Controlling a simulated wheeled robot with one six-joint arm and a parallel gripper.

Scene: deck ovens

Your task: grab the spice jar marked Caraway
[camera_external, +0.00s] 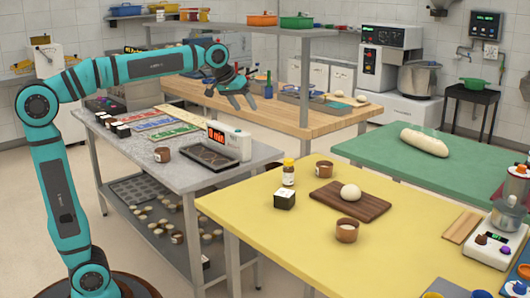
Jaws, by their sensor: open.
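A small jar with a yellow lid and a pale label (289,172) stands upright on the yellow table (245,215). Its label is too small to read, so I cannot tell whether it is the Caraway jar. Several small dark containers with pale labels (118,129) stand on the grey metal table; their markings are not readable either. My gripper (240,96) is open and looks empty. It is high in the picture, up and left of the yellow-lidded jar and well apart from it.
Near the jar are a dark labelled box (284,200), brown cups (347,230) and a board (350,205) with dough. A white timer (229,141) stands on the grey table. A wooden bench (290,115) with an overhead shelf is behind.

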